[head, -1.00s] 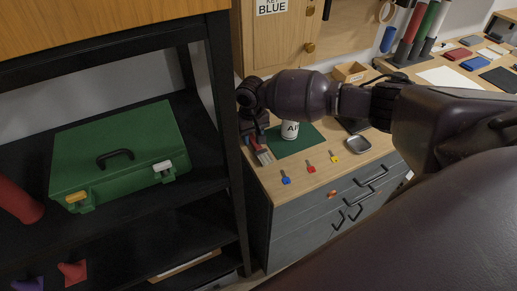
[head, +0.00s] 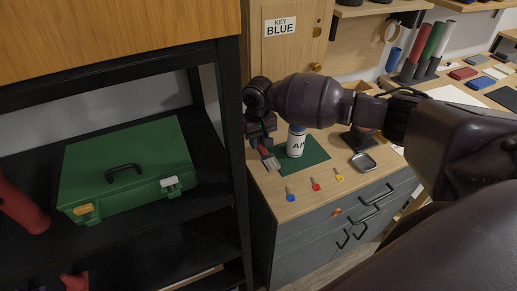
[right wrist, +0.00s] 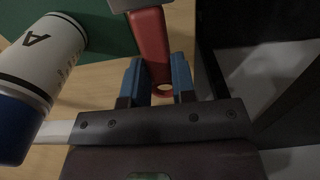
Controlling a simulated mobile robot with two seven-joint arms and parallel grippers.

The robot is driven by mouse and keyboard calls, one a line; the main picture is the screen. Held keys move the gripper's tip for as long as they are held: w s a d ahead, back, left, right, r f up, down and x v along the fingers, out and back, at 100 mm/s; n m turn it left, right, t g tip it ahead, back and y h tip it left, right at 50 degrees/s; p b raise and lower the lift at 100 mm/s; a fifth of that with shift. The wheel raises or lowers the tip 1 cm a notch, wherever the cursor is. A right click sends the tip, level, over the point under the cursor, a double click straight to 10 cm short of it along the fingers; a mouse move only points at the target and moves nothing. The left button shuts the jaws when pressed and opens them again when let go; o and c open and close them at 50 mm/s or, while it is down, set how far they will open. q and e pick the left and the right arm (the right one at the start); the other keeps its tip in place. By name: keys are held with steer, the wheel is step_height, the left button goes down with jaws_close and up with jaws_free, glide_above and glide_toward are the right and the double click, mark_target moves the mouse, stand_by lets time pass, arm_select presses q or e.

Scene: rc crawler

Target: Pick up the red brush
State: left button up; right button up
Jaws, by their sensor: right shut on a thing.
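The red brush (head: 265,152) is at the left end of the wooden worktop, with its pale bristle end pointing down toward the front. My right gripper (head: 260,140) is at its handle. In the right wrist view, the red handle (right wrist: 150,45) with a hole in its end sits between the blue-padded fingers of my right gripper (right wrist: 157,78). The gripper is shut on the handle. Whether the bristles touch the worktop is hard to tell. My left gripper is not in view.
A white can (head: 296,144) stands on a green mat (head: 318,154) close right of the brush. Blue, red and yellow keys (head: 315,185) lie in front. A grey dish (head: 363,162) is to the right. A black shelf with a green case (head: 150,160) stands left.

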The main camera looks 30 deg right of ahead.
steer(key=s, duration=0.6)
steer(key=s+r+p, duration=0.1)
steer(key=s, duration=0.5)
steer(key=s+a, duration=0.1)
steer(key=s, duration=0.6)
steer(key=shift+r, duration=0.2)
steer(key=shift+s, duration=0.25)
steer(key=shift+a, duration=0.1)
